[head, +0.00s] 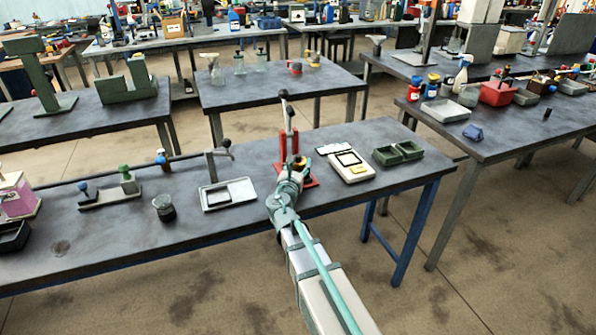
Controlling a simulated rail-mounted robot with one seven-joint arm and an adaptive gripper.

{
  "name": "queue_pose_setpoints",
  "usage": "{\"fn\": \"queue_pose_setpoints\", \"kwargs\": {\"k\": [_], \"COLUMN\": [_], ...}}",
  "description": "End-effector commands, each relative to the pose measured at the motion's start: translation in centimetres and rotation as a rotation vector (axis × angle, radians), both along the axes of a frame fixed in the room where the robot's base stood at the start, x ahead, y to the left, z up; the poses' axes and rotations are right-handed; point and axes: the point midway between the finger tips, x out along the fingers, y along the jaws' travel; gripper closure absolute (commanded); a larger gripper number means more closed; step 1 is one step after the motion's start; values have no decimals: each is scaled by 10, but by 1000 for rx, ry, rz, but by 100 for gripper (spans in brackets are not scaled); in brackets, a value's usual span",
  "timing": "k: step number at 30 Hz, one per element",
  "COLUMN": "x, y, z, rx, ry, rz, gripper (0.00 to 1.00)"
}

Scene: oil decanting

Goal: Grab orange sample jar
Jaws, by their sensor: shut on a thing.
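My arm reaches from the bottom of the head view to the near table, and my gripper (297,164) is at the foot of a red lever press (289,137). A small orange patch, which looks like the orange sample jar (299,169), shows at the fingers. My gripper is shut on it. The gripper and wrist hide most of the jar, so I cannot tell whether it touches the press base or is held above it.
A pale tray (227,195) and a dark round jar (164,208) stand to the left. The near table's (120,240) front left is mostly clear.

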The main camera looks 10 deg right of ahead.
Motion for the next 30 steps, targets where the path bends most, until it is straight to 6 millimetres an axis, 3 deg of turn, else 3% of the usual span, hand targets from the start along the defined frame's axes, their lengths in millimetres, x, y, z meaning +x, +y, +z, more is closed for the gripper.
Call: {"fn": "queue_pose_setpoints", "kwargs": {"k": [3,17,23,30], "x": [0,0,-4,-51], "y": [0,0,0,3], "z": [0,11,38,89], "rx": [0,1,1,1], "ry": [-1,-1,-4,-6], "rz": [0,-1,0,2], "gripper": [90,90,90,90]}}
